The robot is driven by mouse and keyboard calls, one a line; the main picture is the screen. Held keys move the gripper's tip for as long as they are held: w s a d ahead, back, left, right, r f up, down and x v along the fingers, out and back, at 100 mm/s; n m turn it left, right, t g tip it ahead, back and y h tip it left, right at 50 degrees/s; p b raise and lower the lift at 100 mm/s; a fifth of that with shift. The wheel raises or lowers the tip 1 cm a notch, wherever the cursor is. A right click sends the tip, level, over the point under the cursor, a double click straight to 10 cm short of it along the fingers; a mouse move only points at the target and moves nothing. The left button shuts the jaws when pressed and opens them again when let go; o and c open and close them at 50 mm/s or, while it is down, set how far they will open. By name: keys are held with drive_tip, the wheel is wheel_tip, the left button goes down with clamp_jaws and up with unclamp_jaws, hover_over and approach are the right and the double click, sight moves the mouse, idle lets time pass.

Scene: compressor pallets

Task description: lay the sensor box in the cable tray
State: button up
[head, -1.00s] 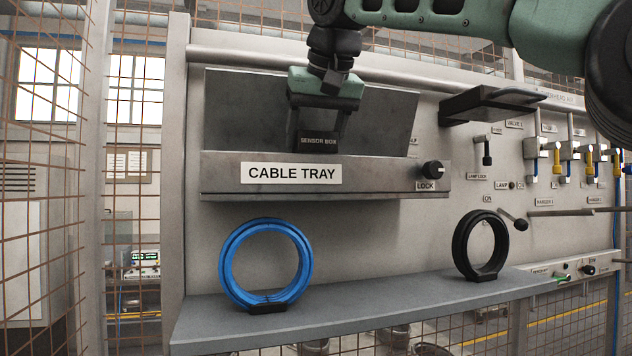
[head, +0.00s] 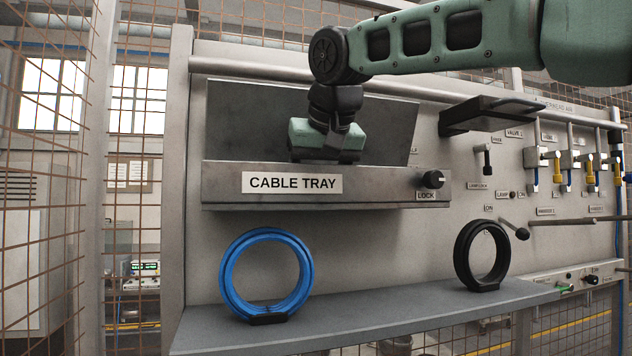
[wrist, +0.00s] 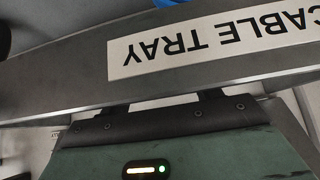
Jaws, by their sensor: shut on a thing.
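The cable tray (head: 380,186) is a grey metal trough on the wall panel with a white label on its front wall. My gripper (head: 325,157) points down into the tray, and the front wall hides its fingers in the head view. The sensor box, a dark labelled block seen earlier between the fingers, is hidden behind that wall now. My gripper is shut on it. In the wrist view the tray's front wall (wrist: 60,80) lies close beside my gripper (wrist: 165,106), and the box cannot be seen there. Whether the box touches the tray floor cannot be told.
A lock knob (head: 432,179) sits at the tray's right end. A dark bracket shelf (head: 482,115) juts out to the right. Below, a grey shelf (head: 370,313) holds a blue ring (head: 232,277) and a black ring (head: 464,254) on stands.

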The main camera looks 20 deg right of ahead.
drive_tip(key=o, duration=1)
drive_tip(key=shift+s+r, duration=0.15)
drive_tip(key=shift+r, duration=0.25)
drive_tip(key=v, duration=1.1)
drive_tip(key=shift+s, duration=0.2)
drive_tip(key=shift+r, duration=0.1)
